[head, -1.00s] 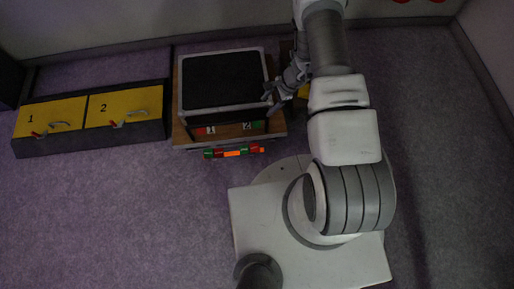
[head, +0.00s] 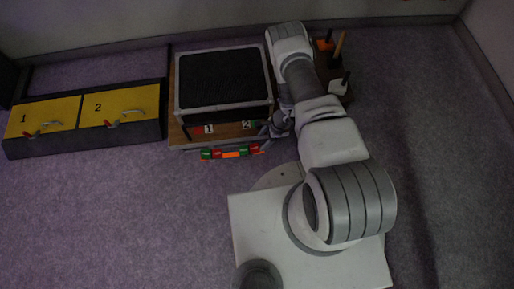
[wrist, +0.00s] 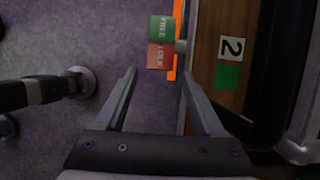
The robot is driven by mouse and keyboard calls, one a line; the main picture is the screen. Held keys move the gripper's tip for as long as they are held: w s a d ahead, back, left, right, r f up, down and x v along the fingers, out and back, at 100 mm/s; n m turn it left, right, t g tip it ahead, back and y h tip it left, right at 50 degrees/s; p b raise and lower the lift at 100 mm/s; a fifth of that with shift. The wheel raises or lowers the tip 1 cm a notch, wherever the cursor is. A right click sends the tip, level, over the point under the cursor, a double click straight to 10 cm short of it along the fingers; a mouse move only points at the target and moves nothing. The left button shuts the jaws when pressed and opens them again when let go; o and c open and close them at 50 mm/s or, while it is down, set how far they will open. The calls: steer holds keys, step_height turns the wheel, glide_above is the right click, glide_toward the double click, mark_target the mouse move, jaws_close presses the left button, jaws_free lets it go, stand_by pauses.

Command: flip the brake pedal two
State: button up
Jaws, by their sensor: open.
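Brake pedal two (wrist: 161,42) shows in the wrist view as a tilting piece with a green FREE half and a red LOCK half, beside an orange bar. A 2 label (wrist: 231,48) with a green patch is on the wooden face to its right. My gripper (wrist: 157,62) is open and empty, its fingertips close to the red half; contact cannot be told. In the head view, my gripper (head: 266,136) is at the right end of the red-and-green pedal row (head: 231,153), partly covering the right pedal.
The dark-topped case (head: 222,78) stands on a wooden base behind the pedals. Two yellow numbered drawers (head: 80,118) are at the left. A dark holder with a wooden handle (head: 339,45) is at the back right. The floor in front of the drawers is clear.

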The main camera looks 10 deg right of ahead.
mark_target(257, 147)
steer(key=b+x, duration=0.2)
steer(key=x, duration=0.4)
steer(key=shift+a+f, duration=0.15)
steer(key=shift+f, duration=0.25)
steer(key=c, duration=1.1)
steer(key=shift+d+f+y, duration=0.3)
steer(key=shift+f+y, duration=0.05)
steer(key=shift+y, duration=0.65)
steer(key=shift+d+f+y, duration=0.1)
steer(key=shift+f+y, duration=0.25)
steer(key=shift+y, duration=0.85)
steer(key=o, duration=1.1)
